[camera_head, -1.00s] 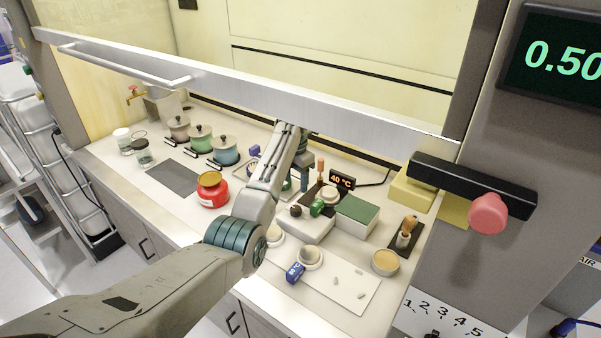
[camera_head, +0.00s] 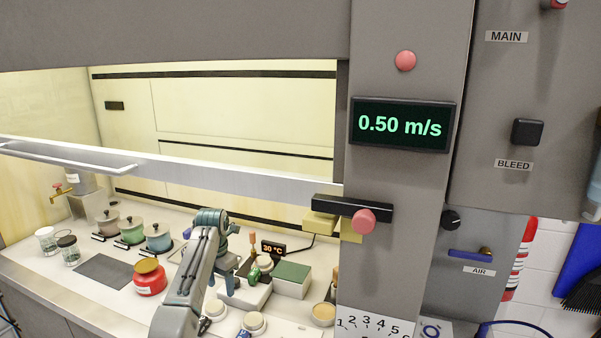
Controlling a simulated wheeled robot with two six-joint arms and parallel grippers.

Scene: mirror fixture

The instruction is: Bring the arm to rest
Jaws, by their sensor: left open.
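My left arm (camera_head: 190,280) comes up from the bottom edge in the head view, left of the middle, and bends over at its wrist. My left gripper (camera_head: 228,284) hangs below that wrist over the bench, inside the hood opening. It is open; its fingertips are small and partly hidden by the arm, and I see nothing held. A white block with a small green item (camera_head: 264,263) on top is just right of it. My right gripper is out of view.
The metal sash bar (camera_head: 230,178) crosses above the arm. A red jar (camera_head: 149,278), three lidded pots (camera_head: 158,237) and a dark mat (camera_head: 104,270) are left. A green-topped box (camera_head: 291,278) and round dish (camera_head: 323,314) are right. A post with an airflow display (camera_head: 403,125) bounds the opening.

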